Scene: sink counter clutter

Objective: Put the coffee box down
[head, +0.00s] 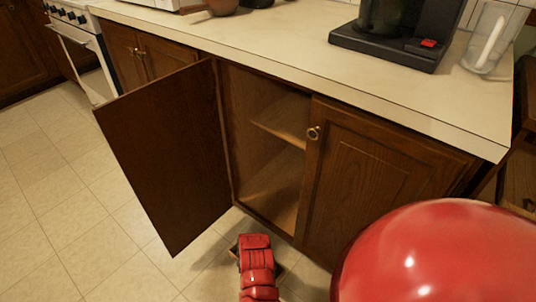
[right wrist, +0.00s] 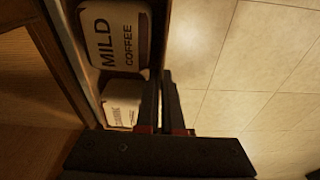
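Two coffee boxes show in the right wrist view. One coffee box (right wrist: 122,35), pale with a dark band and lettered "MILD COFFEE", is at the upper left. A second pale coffee box (right wrist: 122,95) is below it, its lettering unreadable. My right gripper (right wrist: 164,85) has its dark fingers close together, with no box seen between them. They are just right of the lower box; I cannot tell whether they touch it. In the head view, a red arm part of mine (head: 257,268) is low in front of the cabinet and hides its gripper. My left gripper is not seen.
The wooden cabinet's left door (head: 165,155) stands open; the visible shelf (head: 282,115) is bare. The right door (head: 380,165) is shut. A coffee maker (head: 395,40) and a clear container (head: 490,38) stand on the counter (head: 270,40). Tiled floor (head: 60,200) is clear at left.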

